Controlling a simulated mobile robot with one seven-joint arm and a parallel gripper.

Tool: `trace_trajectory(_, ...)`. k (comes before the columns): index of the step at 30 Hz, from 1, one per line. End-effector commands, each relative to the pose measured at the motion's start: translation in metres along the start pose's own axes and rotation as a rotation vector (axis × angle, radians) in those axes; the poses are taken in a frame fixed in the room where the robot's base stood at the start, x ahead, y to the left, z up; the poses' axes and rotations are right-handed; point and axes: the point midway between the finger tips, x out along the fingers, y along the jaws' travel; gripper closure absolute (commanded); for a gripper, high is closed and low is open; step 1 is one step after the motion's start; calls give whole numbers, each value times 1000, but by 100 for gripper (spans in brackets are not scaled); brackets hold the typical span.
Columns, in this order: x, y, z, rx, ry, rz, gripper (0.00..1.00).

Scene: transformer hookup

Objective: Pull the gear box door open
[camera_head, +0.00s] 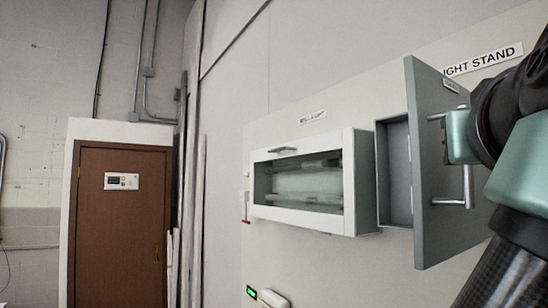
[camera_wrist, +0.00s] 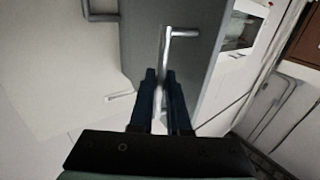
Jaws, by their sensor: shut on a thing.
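The grey gear box door (camera_head: 430,165) stands swung out from its shallow grey box (camera_head: 397,170), whose inside partly shows. A silver bar handle (camera_head: 467,185) is on the door's face, and my gripper's body covers part of it in the head view. In the wrist view the handle (camera_wrist: 165,50) runs down between the two dark fingers of my gripper (camera_wrist: 160,75), which is shut on it. The door (camera_wrist: 140,40) fills the upper middle of that view. In the head view the fingertips are hidden.
A white cabinet with a glass front (camera_head: 300,180) hangs left of the box. A brown door (camera_head: 120,220) is at the far left. A label sign (camera_head: 483,60) is on the wall panel above the open door. A small green-lit box (camera_head: 251,292) sits below.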

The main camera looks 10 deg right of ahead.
Motion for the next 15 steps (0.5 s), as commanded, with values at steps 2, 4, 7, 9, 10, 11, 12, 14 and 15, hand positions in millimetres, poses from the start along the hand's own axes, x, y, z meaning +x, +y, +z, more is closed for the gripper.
trace_trajectory(2,0,5,-2,1,5,8,100)
trace_trajectory(4,0,6,-2,1,5,9,100)
trace_trajectory(7,0,6,-2,1,6,10,100)
trace_trajectory(9,0,6,-2,0,6,10,100)
trace_trajectory(10,0,6,-2,0,7,10,100)
trace_trajectory(11,0,6,-3,0,7,10,100)
trace_trajectory(12,0,6,-3,0,7,9,100)
trace_trajectory(14,0,6,-3,0,7,9,100)
trace_trajectory(15,0,6,-3,0,8,9,82)
